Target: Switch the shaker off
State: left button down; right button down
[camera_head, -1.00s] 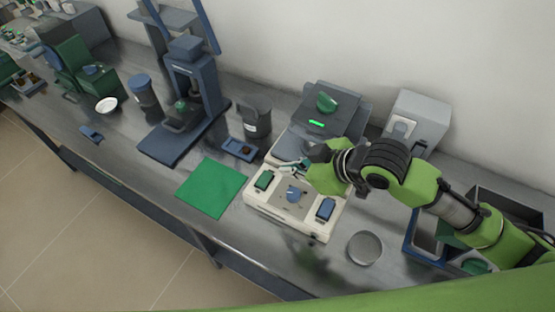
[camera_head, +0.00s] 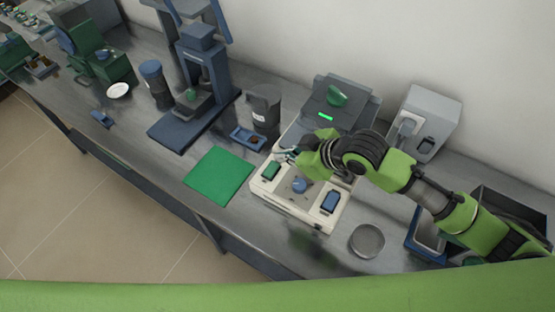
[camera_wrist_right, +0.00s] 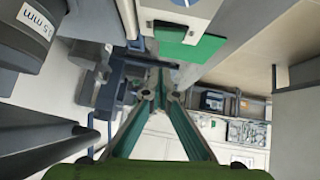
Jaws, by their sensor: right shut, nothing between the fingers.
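The shaker is a white box (camera_head: 284,205) on the bench. Its top has a green rocker switch (camera_head: 271,170) on the left, a blue knob (camera_head: 299,185) in the middle and a blue rocker switch (camera_head: 330,202) on the right. My right gripper (camera_head: 281,154) is shut and empty, just behind and above the green switch; I see no clear contact. The arm hides part of the shaker's rear. In the right wrist view the closed fingers (camera_wrist_right: 161,90) meet, with the shaker's white edge (camera_wrist_right: 180,14) above them. My left gripper is not in view.
A dark unit (camera_head: 334,108) with a green-lit strip stands behind the shaker. A green mat (camera_head: 218,175) lies left of it. A round metal dish (camera_head: 367,241) lies at the front right. A grey jug (camera_head: 264,108) and a blue press (camera_head: 199,75) stand at the back left.

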aim_at(267, 168)
jog(key=f, duration=0.1)
jog(key=w+a+f+p, duration=0.1)
jog(key=f, duration=0.1)
jog(key=w+f, duration=0.1)
jog(key=shift+a+f, duration=0.4)
jog(key=shift+d+f+p, duration=0.1)
jog(key=shift+f+p, duration=0.2)
jog(key=shift+f, duration=0.55)
jog(key=shift+w+f, duration=0.1)
jog(key=shift+f, duration=0.05)
jog(key=shift+w+d+f+g+b, duration=0.1)
jog(key=shift+f+g+b, duration=0.15)
jog(key=shift+g+b, duration=0.15)
jog(key=shift+s+a+r+p, duration=0.15)
jog(key=shift+s+a+p, duration=0.15)
jog(key=shift+s+p, duration=0.3)
jog(key=shift+s+a, duration=0.2)
jog(key=shift+w+r+p, duration=0.1)
jog(key=shift+p, duration=0.2)
